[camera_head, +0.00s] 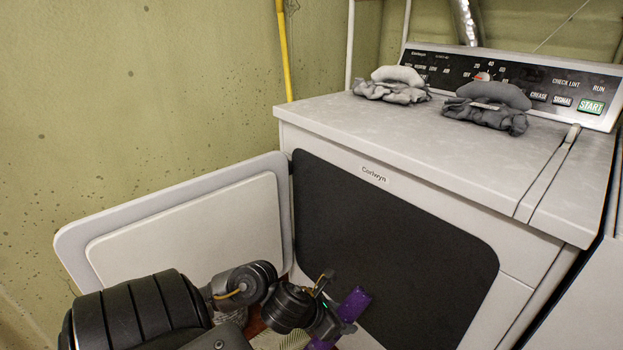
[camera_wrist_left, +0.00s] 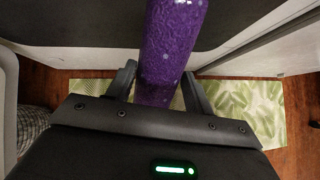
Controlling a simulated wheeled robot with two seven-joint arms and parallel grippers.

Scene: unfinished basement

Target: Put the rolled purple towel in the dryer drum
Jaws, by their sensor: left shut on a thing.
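The rolled purple towel (camera_head: 354,302) shows low in the head view, in front of the dryer. My left gripper (camera_head: 332,318) is shut on it. In the left wrist view the towel (camera_wrist_left: 172,45) lies between the two fingers of my left gripper (camera_wrist_left: 161,88) and sticks out beyond them toward the dryer. The white dryer (camera_head: 440,140) has its door (camera_head: 190,225) swung open to the left. Its large front opening (camera_head: 395,240) is dark, and I cannot make out the drum inside. The towel's end is near the lower part of this opening; its depth is unclear. My right gripper is not in view.
Two grey cloth bundles (camera_head: 392,92) (camera_head: 487,112) lie on the dryer top. A yellow pole (camera_head: 284,50) leans at the wall behind. A leaf-patterned mat (camera_wrist_left: 245,105) lies on the brown floor before the dryer. A patterned grey thing (camera_wrist_left: 33,130) shows at left in the wrist view.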

